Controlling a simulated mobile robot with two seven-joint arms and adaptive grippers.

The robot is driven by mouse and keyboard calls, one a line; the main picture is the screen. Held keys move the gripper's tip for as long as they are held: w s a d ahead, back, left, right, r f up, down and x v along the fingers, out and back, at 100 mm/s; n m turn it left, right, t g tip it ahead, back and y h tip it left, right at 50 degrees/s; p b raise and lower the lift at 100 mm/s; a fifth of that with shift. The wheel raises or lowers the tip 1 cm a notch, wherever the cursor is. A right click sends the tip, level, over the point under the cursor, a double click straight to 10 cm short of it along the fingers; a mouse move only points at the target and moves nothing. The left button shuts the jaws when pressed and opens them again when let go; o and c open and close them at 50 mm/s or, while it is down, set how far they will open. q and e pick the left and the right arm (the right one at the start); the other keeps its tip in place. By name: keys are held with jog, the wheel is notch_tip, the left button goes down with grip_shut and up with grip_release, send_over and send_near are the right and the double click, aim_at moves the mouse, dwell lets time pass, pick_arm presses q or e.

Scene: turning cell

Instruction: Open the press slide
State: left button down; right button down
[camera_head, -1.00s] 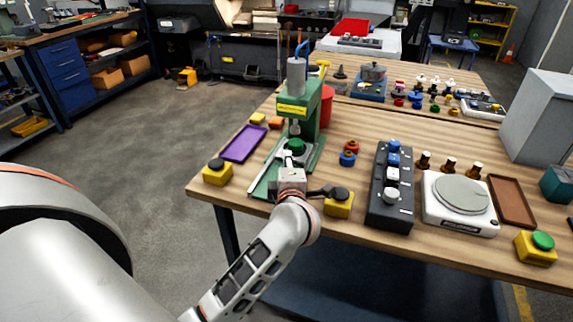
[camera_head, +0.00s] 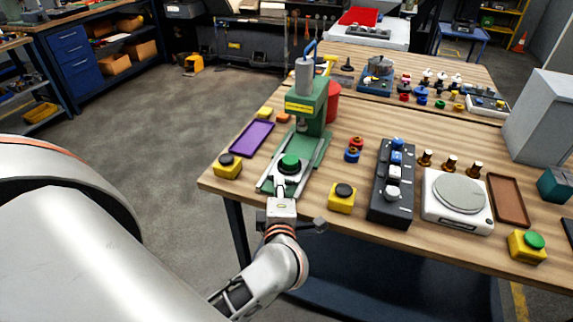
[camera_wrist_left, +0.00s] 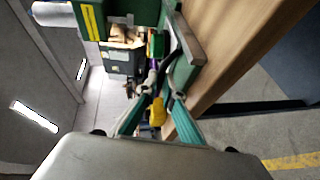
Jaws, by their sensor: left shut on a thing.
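The green press (camera_head: 310,98) with its yellow label and grey cylinder stands at the left part of the bench. Its slide (camera_head: 290,172) carries a round green piece (camera_head: 290,160) and sits forward of the ram, toward the bench's front edge. My left gripper (camera_head: 281,190) is at the front end of the slide, shut on what looks like its handle. In the left wrist view, the gripper fingers (camera_wrist_left: 162,98) are apart around a small part that I cannot make out clearly. The handle is mostly hidden. My right gripper is not in view.
Yellow button boxes stand left (camera_head: 227,168) and right (camera_head: 341,200) of the press front. A purple tray (camera_head: 251,138) lies left of the press. A black switch box (camera_head: 391,208) and a white scale (camera_head: 457,215) stand to the right. The floor in front is clear.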

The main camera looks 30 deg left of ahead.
pick_arm(q)
jog(key=s, duration=0.2)
jog(key=s+d+p, duration=0.1)
jog(key=shift+s, duration=0.35)
jog(key=c, duration=2.2)
grip_release()
jog(key=v, duration=1.2)
